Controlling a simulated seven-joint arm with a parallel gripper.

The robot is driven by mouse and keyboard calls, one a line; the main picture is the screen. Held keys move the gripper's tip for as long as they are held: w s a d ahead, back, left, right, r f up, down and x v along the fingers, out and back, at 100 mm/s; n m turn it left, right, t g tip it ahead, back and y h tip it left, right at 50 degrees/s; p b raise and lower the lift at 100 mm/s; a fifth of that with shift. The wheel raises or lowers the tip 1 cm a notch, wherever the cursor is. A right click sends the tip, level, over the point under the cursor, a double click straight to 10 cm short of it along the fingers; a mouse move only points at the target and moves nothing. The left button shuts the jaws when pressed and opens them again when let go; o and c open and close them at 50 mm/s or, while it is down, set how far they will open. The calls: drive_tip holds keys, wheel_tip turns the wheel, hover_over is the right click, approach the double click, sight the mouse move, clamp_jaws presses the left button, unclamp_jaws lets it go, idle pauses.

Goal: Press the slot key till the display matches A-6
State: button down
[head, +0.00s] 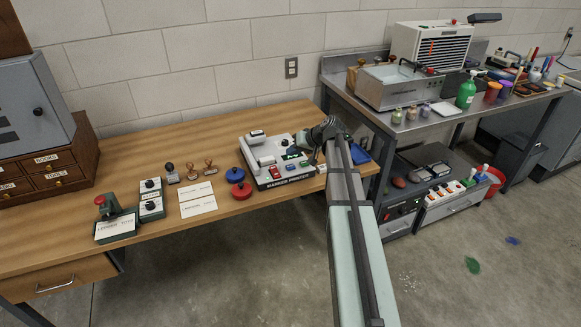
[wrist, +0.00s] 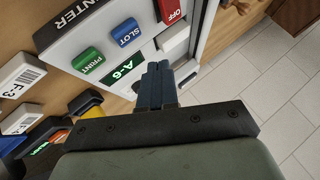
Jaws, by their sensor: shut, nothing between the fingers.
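The marker printer (head: 262,163) stands on the wooden desk, its white top panel (wrist: 100,20) tilted in the wrist view. Its blue SLOT key (wrist: 126,32) sits beside the green PRINT key (wrist: 87,60). A dark display (wrist: 120,72) with green characters reads A-6. A red OFF switch (wrist: 170,10) is at the top of the wrist view. My gripper (wrist: 158,70) is shut and empty, its fingertips over the panel beside the display, apart from the SLOT key in the picture. In the head view my gripper (head: 305,147) is over the printer's right side, partly hiding it.
A white block marked F-3 (wrist: 20,80) shows at the left of the wrist view. A metal bench (head: 440,122) is at the right.

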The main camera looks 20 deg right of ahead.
drive_tip(key=shift+r, duration=1)
